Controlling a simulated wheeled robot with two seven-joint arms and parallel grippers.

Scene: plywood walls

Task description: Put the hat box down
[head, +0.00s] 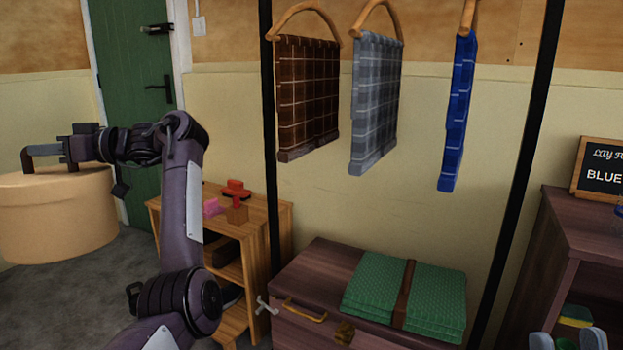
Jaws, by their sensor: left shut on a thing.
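The hat box is a round tan box (55,222) with a lid, at the left edge of the head view, upright and partly cut off by the frame. My left gripper (46,156) is at the top of the hat box and shut on it. The exact grip on the lid or rim is hard to make out. What is under the box is not clear; dark grey floor shows near its lower edge. I cannot make out my right gripper in the picture.
A wooden shelf (266,218) with small red and pink items stands behind my left arm. A brown chest (312,268) bears folded green cloth (435,300). Plaid cloths hang from a black-post rack (268,120). A dark cabinet (580,222) stands right. A green door (130,60) is behind.

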